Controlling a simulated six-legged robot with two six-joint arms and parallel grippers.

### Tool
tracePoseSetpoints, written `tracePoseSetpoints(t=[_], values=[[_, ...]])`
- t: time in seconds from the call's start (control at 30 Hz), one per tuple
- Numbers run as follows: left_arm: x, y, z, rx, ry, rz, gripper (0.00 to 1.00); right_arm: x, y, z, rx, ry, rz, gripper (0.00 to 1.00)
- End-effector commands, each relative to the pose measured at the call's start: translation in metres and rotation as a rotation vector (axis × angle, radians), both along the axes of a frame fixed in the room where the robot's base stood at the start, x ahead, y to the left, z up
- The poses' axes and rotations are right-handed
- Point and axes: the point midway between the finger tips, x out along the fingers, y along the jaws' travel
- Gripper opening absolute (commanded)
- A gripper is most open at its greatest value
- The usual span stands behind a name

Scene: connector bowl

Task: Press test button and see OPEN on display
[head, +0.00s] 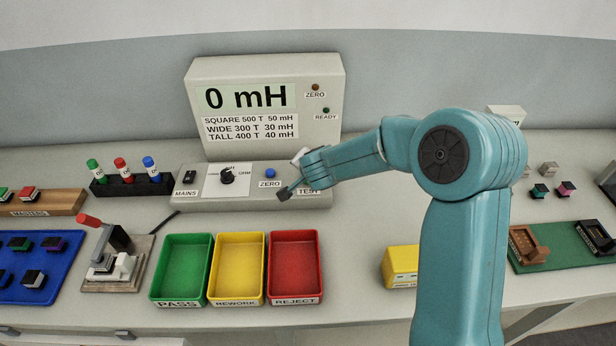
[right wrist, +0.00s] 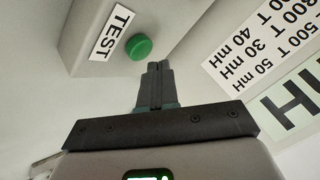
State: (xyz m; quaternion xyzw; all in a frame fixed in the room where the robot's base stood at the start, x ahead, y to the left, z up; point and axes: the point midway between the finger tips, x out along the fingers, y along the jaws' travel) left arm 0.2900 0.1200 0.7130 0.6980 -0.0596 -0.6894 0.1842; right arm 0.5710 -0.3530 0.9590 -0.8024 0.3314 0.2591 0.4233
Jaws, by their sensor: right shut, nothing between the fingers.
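The meter (head: 265,135) stands at the back of the bench, and its display (head: 245,97) reads "0 mH". The green test button (right wrist: 138,47) shows in the right wrist view beside its TEST label (right wrist: 115,33). In the head view my arm hides the button, and the TEST label (head: 308,191) is partly covered. My right gripper (head: 285,194) is shut and empty in front of the meter's control panel. In the right wrist view its fingertips (right wrist: 158,66) are close to the button, with a small gap showing. My left gripper is out of view.
The panel also has a MAINS switch (head: 190,177), a rotary knob (head: 227,177) and a blue ZERO button (head: 270,173). Green (head: 180,298), yellow (head: 236,298) and red (head: 295,296) trays stand in front. A lever press (head: 108,255) is at left, a yellow box (head: 402,262) at right.

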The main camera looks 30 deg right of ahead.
Motion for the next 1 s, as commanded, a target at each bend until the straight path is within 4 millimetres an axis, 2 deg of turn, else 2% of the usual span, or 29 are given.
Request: tracePoseSetpoints(t=[1.0], values=[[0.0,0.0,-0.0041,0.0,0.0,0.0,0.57,0.0,-0.0002,-0.0087,0.0,0.0,0.0,0.0]])
